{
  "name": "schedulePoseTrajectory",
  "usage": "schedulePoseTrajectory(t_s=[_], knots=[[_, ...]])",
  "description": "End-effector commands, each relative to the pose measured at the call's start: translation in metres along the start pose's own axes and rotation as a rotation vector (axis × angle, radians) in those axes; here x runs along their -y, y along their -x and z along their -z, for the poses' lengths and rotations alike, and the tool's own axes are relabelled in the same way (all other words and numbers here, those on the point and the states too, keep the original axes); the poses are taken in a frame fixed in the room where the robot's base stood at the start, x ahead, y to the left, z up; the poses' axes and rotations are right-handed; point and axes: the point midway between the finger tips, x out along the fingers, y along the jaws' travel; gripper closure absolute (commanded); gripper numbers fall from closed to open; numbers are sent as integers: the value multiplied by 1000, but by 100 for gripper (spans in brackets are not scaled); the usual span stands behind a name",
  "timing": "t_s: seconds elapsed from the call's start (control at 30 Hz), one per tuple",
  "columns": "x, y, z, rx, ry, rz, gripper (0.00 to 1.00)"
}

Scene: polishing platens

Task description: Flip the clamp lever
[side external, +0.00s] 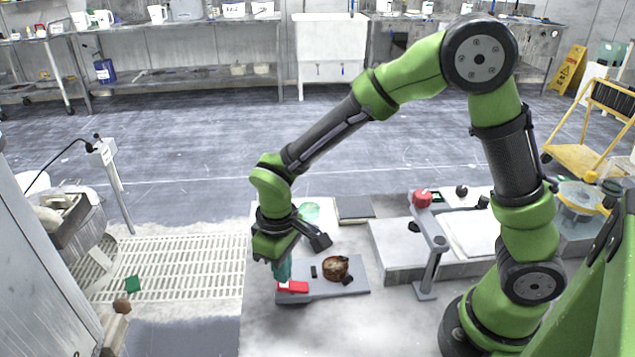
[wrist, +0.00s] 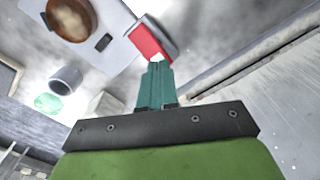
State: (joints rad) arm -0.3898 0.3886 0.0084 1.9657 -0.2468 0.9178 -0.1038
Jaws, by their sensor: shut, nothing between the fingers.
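A red lever-like block (side external: 292,287), which looks like the clamp lever, sits at the left end of a grey plate (side external: 345,286) on the bench. In the wrist view the red block (wrist: 148,38) has a pale end close to my fingertips. My gripper (side external: 284,278) points down at the block's left part, with its teal fingers together and nothing between them. In the wrist view my gripper (wrist: 159,66) has its tips beside the block's near end. I cannot tell whether they touch it. A brown round piece (side external: 336,268) and a small black block (side external: 313,271) are also on the plate.
A grey post (side external: 430,265) with a red knob (side external: 422,198) stands to the right of the plate. A pale green round item (side external: 309,211) and a dark flat block (side external: 355,208) lie behind it. The bench in front of the plate is clear.

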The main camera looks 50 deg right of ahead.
Motion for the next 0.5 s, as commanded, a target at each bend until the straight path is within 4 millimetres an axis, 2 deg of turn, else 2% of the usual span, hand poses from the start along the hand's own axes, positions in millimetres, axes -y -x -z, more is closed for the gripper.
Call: schedulePoseTrajectory(t_s=[0.5], knots=[[0,-4,0,1,0,0,100]])
